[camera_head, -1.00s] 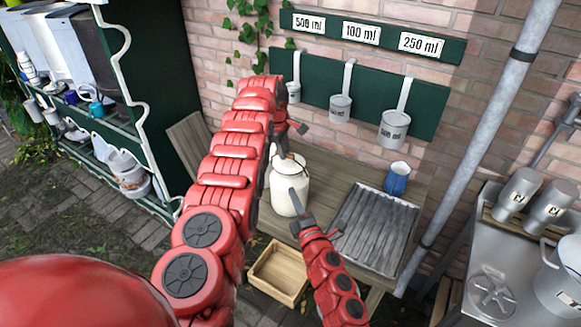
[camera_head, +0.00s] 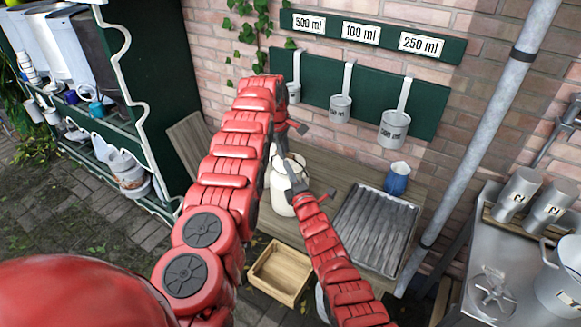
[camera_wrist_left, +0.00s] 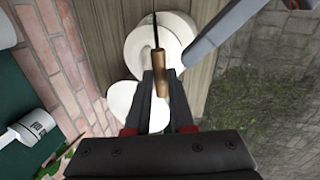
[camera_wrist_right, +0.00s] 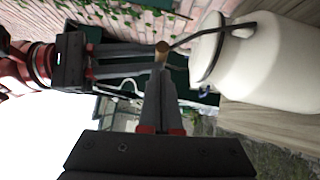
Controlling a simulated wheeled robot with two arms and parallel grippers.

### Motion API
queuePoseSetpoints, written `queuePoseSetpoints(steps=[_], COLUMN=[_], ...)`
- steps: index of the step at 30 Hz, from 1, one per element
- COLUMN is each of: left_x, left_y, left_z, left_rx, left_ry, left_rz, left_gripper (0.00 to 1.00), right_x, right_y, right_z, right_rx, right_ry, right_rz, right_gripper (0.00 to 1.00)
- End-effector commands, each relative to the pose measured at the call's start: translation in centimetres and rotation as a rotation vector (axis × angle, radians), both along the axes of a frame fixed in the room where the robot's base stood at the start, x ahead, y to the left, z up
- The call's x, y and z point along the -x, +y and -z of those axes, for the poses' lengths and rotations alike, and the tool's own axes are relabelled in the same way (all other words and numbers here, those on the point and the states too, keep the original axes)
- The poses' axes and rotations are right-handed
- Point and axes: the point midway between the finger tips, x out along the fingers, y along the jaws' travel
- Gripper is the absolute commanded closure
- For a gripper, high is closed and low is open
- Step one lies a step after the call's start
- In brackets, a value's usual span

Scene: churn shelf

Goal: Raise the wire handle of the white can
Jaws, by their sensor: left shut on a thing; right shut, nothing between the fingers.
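The white can (camera_head: 281,192) stands upright on the wooden table, partly behind my arms. Its dark wire handle (camera_wrist_right: 205,35) runs from the can's neck to a brown wooden grip (camera_wrist_right: 162,48), held clear beyond the lid end. In the left wrist view the grip (camera_wrist_left: 162,80) lies between the tips of my left gripper (camera_wrist_left: 158,88), which is shut on it. My left gripper also shows in the right wrist view (camera_wrist_right: 150,58). My right gripper (camera_wrist_right: 158,72) is shut and empty, its tips close to the grip; I cannot tell whether they touch it. It also shows in the head view (camera_head: 290,170).
A ribbed metal tray (camera_head: 375,229) and a blue jug (camera_head: 397,180) are right of the can. An open wooden box (camera_head: 280,273) sits low in front. Measuring cups (camera_head: 393,130) hang on the wall behind. A downpipe (camera_head: 485,130) stands at the right.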

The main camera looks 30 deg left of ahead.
Motion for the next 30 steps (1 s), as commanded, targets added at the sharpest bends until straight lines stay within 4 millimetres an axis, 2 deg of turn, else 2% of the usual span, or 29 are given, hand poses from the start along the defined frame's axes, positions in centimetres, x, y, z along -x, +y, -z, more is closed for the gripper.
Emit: queuePoseSetpoints(steps=[6, 22, 30], left_x=[0.1, 0.1, 0.1], left_y=[-0.1, -0.1, -0.1], left_z=[0.3, 0.3, 0.2], left_rx=[0.002, 0.002, 0.002], left_ry=[0.004, 0.004, 0.005], left_rz=[0.002, 0.002, 0.002], left_gripper=[1.0, 1.0, 1.0], right_x=[-0.8, -1.0, -2.1], right_y=[-0.2, -0.2, -0.2], right_z=[-0.1, -0.2, -0.6], right_rx=[0.0, -0.003, -0.002], right_ry=[0.002, 0.004, 0.042], right_rz=[0.005, 0.006, 0.006], right_gripper=[1.0, 1.0, 1.0])
